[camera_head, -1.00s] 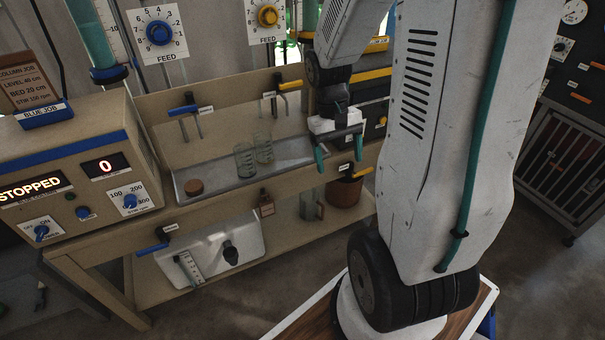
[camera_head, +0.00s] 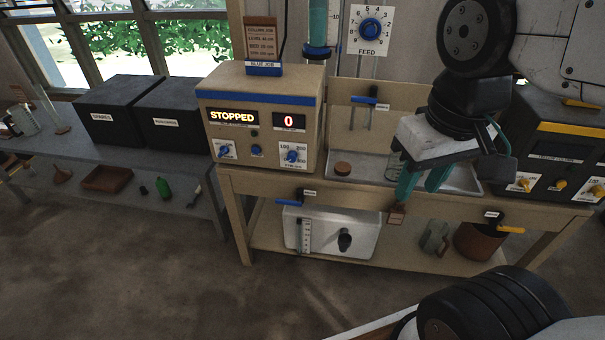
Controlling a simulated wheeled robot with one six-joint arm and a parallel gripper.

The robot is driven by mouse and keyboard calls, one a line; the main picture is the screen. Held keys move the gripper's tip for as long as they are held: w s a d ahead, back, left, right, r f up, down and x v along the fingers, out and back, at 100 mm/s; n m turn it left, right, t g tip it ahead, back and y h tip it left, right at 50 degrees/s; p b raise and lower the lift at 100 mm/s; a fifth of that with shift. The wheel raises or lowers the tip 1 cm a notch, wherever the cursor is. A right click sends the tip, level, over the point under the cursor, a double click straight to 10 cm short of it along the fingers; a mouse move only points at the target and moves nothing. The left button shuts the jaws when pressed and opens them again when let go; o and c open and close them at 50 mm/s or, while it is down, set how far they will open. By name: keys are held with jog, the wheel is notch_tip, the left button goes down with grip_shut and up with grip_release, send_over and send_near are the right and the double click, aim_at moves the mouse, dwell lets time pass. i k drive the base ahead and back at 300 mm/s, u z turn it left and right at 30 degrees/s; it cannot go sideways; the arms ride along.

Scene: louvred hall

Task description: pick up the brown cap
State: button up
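The brown cap (camera_head: 342,169) is a small round disc lying in the left part of a shallow metal tray (camera_head: 366,184) on the bench. My gripper (camera_head: 420,188) has a white body and teal fingers. It appears to the right of the cap in the picture, in front of the tray. Its fingers are apart, with nothing seen between them. Glassware (camera_head: 393,165) in the tray is partly hidden behind my gripper.
A control box (camera_head: 262,130) reading STOPPED stands left of the tray. A blue-handled valve (camera_head: 365,100) is behind the cap. A white sink-like panel (camera_head: 332,235) and a brown pot (camera_head: 478,240) are below. Black boxes (camera_head: 110,112) sit on the left bench.

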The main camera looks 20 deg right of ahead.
aim_at(343, 169)
jog(key=u, duration=0.4)
jog(key=i, duration=0.35)
jog(key=z, duration=1.3)
jog(key=i, duration=0.45)
jog(key=u, duration=0.05)
